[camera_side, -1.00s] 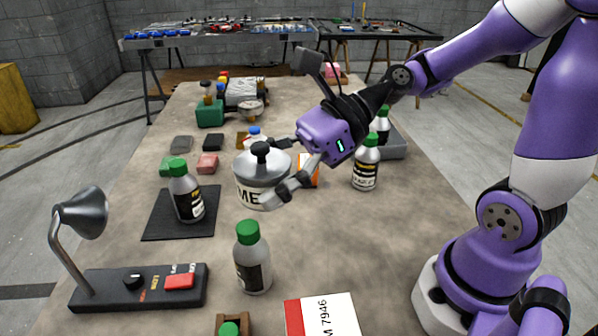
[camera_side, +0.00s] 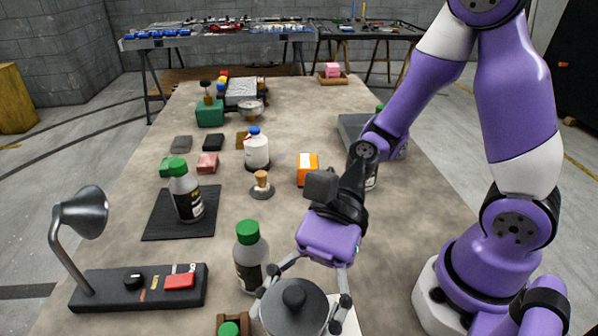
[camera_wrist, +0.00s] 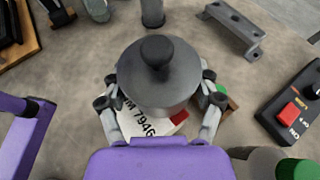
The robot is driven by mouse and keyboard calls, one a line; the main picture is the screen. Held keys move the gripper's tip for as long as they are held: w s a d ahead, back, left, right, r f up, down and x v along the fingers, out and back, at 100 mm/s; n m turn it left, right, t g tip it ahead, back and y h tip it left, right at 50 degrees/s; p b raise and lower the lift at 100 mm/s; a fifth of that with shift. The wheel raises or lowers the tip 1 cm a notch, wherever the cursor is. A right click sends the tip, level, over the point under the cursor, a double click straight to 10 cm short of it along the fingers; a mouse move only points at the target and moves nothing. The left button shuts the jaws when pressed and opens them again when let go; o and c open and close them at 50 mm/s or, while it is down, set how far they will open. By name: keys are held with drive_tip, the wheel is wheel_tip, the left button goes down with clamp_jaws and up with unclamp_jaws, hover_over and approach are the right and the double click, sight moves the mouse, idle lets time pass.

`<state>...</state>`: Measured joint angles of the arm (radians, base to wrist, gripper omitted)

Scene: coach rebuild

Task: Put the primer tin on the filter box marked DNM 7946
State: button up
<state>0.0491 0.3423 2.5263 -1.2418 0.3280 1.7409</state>
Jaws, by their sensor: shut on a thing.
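The primer tin (camera_side: 293,312) is a grey-lidded round tin with a dark knob, upright at the front edge of the side view. It also shows in the wrist view (camera_wrist: 160,85). My gripper (camera_side: 300,296) is shut on the tin, a finger on each side. The filter box marked DNM 7946 (camera_wrist: 137,122), white with a red end, shows partly beneath the tin in the wrist view. In the side view the tin and gripper hide most of it. I cannot tell whether the tin touches the box.
A green-capped bottle (camera_side: 250,258) stands close beside the tin on the left. A small wooden holder (camera_side: 222,322) is at the front edge. A lamp (camera_side: 82,212) and a switch box (camera_side: 138,286) stand at left. An orange box (camera_side: 307,170) is farther back.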

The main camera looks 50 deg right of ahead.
drive_tip(key=shift+f, duration=0.15)
drive_tip(key=o, duration=1.4)
drive_tip(key=shift+f, duration=0.1)
